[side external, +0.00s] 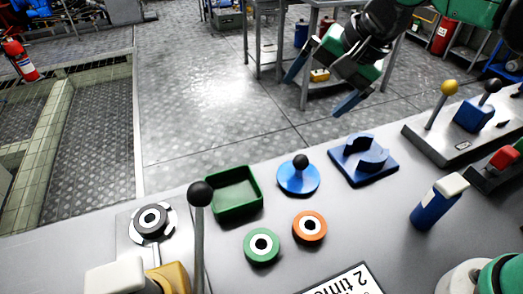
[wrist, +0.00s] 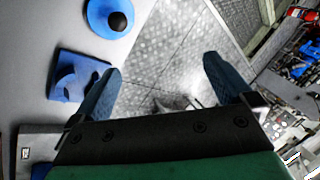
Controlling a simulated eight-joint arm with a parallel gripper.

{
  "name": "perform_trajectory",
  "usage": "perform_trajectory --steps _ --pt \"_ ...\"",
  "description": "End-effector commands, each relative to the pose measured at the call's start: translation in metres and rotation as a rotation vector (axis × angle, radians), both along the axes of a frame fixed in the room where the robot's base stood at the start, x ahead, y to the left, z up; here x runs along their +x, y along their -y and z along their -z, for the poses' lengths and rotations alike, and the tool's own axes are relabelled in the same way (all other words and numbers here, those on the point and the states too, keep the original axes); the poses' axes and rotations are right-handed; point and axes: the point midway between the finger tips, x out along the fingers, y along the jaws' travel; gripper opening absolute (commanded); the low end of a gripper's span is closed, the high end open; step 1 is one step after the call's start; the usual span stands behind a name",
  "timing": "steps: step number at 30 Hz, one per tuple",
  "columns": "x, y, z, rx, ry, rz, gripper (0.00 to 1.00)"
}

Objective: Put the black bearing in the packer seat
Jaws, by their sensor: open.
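The black bearing (side external: 147,231), a black ring with a light centre, lies on a white-and-dark round mark or plate at the left of the grey bench in the side view. A blue square base with two curved walls (side external: 363,160) stands at the bench's far edge and looks like the packer seat, though I cannot be sure. Nothing shows between its walls. It also shows at the left of the wrist view (wrist: 75,80). My gripper (side external: 324,84) is open and empty, above and beyond the bench edge. Its fingers are spread in the wrist view (wrist: 160,74).
A blue disc with a black knob (side external: 298,179), a green tray (side external: 235,208), a green ring (side external: 261,257) and an orange ring (side external: 310,238) are mid-bench. A black-knobbed lever (side external: 199,230) rises near the bearing. A blue bottle (side external: 433,208) and a lever panel (side external: 462,145) are right.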

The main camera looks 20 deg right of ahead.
Motion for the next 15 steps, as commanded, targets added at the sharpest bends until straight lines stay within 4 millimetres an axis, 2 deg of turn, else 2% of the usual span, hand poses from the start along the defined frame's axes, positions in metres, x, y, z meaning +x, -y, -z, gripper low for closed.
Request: perform_trajectory --steps 1,3,6,10,15 --pt "-0.011 0.027 0.003 -0.079 0.057 -0.076 1.0" --pt "-0.026 0.058 0.01 -0.209 0.13 -0.207 1.0" --pt "-0.045 0.09 0.022 -0.376 0.198 -0.366 1.0" --pt "-0.061 0.113 0.036 -0.529 0.239 -0.509 1.0" --pt "-0.068 0.122 0.042 -0.602 0.251 -0.58 1.0"
